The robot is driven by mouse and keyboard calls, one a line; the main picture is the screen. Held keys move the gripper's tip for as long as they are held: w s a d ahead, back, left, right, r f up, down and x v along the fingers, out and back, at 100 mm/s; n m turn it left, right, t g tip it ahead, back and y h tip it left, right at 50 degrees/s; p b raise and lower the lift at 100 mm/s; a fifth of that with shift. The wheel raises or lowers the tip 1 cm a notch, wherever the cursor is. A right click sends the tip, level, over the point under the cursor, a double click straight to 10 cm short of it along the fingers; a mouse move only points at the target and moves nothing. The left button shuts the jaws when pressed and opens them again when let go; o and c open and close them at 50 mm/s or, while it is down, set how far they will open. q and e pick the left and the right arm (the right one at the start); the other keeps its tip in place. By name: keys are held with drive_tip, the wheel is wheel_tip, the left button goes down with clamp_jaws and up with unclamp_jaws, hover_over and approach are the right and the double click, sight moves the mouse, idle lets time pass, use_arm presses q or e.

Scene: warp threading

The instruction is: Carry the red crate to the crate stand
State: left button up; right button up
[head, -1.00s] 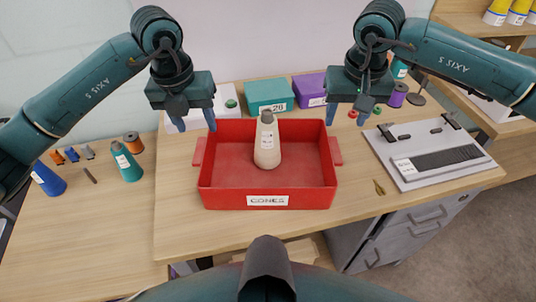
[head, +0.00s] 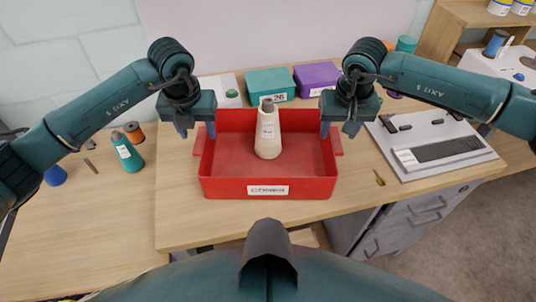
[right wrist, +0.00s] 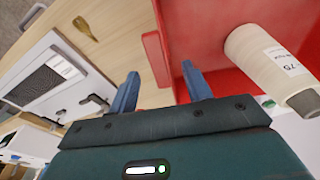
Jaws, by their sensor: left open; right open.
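The red crate (head: 225,188) sits on the wooden table, with a label on its front and a handle on each side. A cream cone (head: 268,142) stands upright inside it. My left gripper (head: 196,131) is open above the crate's left handle (head: 199,143). My right gripper (head: 338,130) is open above the right handle (head: 336,147). In the right wrist view, that handle (right wrist: 156,58) lies between and just beyond the open fingers (right wrist: 160,88), apparently not gripped. I cannot make out a crate stand in these views.
Teal (head: 270,84) and purple (head: 317,76) boxes stand behind the crate. A grey-white panel device (head: 435,145) lies to the right, with a small brass-coloured item (head: 380,178) near it. A teal bottle (head: 127,153) stands left. Bare table (head: 175,215) lies in front.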

sight(200, 138)
use_arm(q)
drive_tip(key=shift+w+f, duration=0.2)
drive_tip(key=shift+f, duration=0.9)
drive_tip(key=shift+w+f, duration=0.15)
drive_tip(key=shift+f, duration=0.95)
use_arm(e)
drive_tip(key=shift+w+f, duration=0.2)
drive_tip(key=shift+f, duration=0.9)
drive_tip(key=shift+w+f, duration=0.15)
drive_tip(key=shift+f, duration=0.95)
use_arm(q)
drive_tip(key=shift+c, duration=0.6)
use_arm(e)
drive_tip(key=shift+c, duration=0.6)
use_arm(q)
clamp_jaws()
use_arm(e)
clamp_jaws()
use_arm(q)
drive_tip(key=shift+r, duration=0.1)
use_arm(e)
drive_tip(key=shift+r, duration=0.1)
